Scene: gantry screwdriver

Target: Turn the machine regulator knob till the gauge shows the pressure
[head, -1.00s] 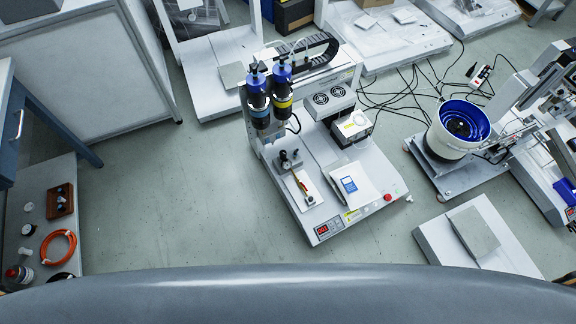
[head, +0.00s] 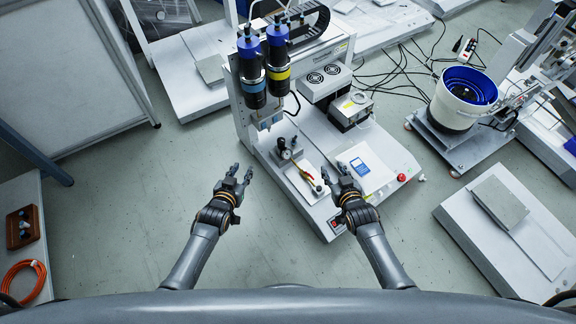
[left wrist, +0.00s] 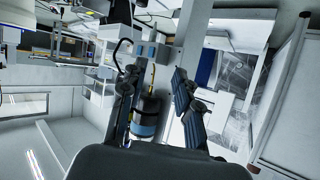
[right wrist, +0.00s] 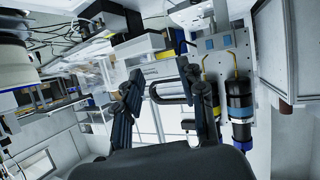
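The gantry screwdriver machine (head: 318,208) stands in the middle of the head view, with two dark cylinders with blue caps on its left column. A small dark fitting with a round top (head: 284,148) sits on the left of its base. It may be the regulator with its knob or gauge, but it is too small to tell and no pressure can be read. My left gripper (head: 243,171) is open and empty, left of the base and apart from the fitting. My right gripper (head: 333,173) is open and empty over the base's front part, right of the fitting.
A coloured tool (head: 308,180) lies on the base, near a white plate with a blue label (head: 358,166). A red button (head: 402,178) is at the front right corner. A white bowl feeder (head: 452,112) stands to the right. Floor left of the machine is clear.

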